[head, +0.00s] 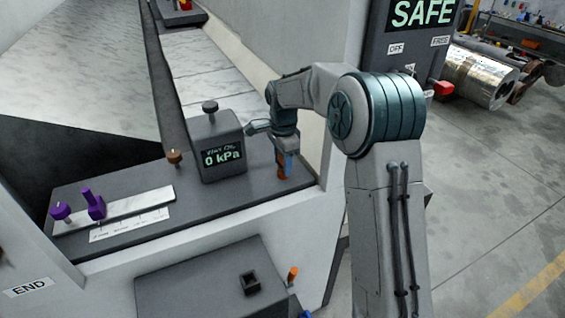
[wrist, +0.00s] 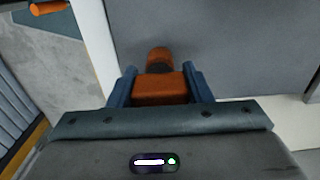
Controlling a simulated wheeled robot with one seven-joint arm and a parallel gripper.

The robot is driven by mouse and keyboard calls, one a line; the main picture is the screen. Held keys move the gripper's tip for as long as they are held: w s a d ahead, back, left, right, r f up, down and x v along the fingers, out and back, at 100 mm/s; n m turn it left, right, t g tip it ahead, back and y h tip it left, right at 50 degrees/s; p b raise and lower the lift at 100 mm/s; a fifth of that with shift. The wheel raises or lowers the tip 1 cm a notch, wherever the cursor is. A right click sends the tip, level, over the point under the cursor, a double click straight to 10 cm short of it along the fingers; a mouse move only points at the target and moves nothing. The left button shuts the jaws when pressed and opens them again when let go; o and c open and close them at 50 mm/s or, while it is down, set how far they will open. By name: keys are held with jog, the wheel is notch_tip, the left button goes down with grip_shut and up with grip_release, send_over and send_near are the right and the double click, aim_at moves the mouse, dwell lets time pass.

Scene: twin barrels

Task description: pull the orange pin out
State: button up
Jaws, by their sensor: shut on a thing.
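My gripper (head: 286,170) reaches down over the right end of the dark machine deck (head: 225,205), just right of the gauge box. Its blue fingers (wrist: 160,88) are shut on the block-shaped head of the orange pin (wrist: 160,92), one finger on each side. A darker, rounded orange part (wrist: 159,60) of the pin shows beyond the fingertips, against the grey surface. In the head view the orange pin (head: 283,170) shows low between the fingers, at the deck. I cannot tell whether its lower end is still seated in the deck.
The gauge box (head: 222,147), reading 0 kPa, stands close left of my gripper. A brown knob (head: 174,158) and purple knobs (head: 93,203) on a slide are farther left. A SAFE panel (head: 410,50) is behind right.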

jog(key=shift+r, duration=0.35)
jog(key=shift+r+p, duration=2.8)
jog(key=shift+r, duration=0.85)
